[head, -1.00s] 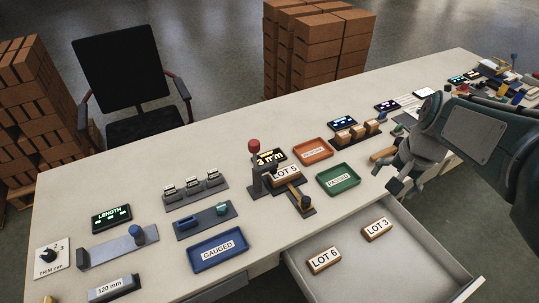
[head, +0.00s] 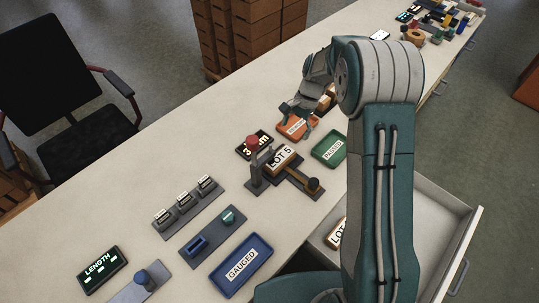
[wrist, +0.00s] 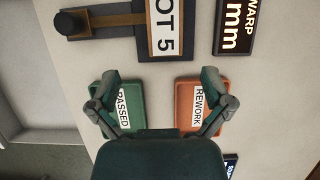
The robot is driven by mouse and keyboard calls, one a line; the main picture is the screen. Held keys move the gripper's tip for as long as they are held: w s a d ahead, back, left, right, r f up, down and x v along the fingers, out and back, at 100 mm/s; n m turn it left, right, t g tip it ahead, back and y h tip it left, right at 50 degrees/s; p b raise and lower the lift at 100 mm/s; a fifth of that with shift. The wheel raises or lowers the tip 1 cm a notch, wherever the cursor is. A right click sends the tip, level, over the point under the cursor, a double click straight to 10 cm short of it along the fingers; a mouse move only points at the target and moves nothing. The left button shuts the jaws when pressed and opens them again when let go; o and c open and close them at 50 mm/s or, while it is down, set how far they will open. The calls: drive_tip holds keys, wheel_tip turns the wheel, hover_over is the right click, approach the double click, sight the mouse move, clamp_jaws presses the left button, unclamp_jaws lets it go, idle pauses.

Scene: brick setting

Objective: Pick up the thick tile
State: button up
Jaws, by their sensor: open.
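A brick-coloured tile with a white "LOT 5" label (head: 281,158) sits on the dark gauge fixture (head: 312,187) beside a red-knobbed post. The tile also shows in the wrist view (wrist: 164,28), cut off at the top edge. Another labelled tile (head: 336,234) lies in the open drawer, mostly hidden by my arm. I cannot tell by sight which tile is the thick one. My gripper (head: 298,113) is open and empty above the orange REWORK tray (head: 283,129), beyond the LOT 5 tile. In the wrist view its fingers (wrist: 162,98) spread over the PASSED and REWORK trays.
The green PASSED tray (head: 330,150) and blue GAUGED tray (head: 242,265) look empty. A warp display (head: 254,145) stands beside the post. A rack with several small labelled blocks (head: 185,202) stands left. The open drawer (head: 440,210) juts out at right. A chair (head: 70,90) stands behind.

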sight(280, 157)
drive_tip(key=shift+w+a+f, duration=0.1)
drive_tip(key=shift+a+f, duration=0.15)
drive_tip(key=shift+a, duration=0.05)
drive_tip(key=x, duration=0.6)
drive_tip(key=shift+a+r, duration=0.1)
drive_tip(key=shift+a, duration=0.05)
drive_tip(key=x, duration=0.5)
drive_tip(key=shift+s+a+r, duration=0.2)
drive_tip(key=shift+a, duration=0.1)
drive_tip(key=c, duration=1.2)
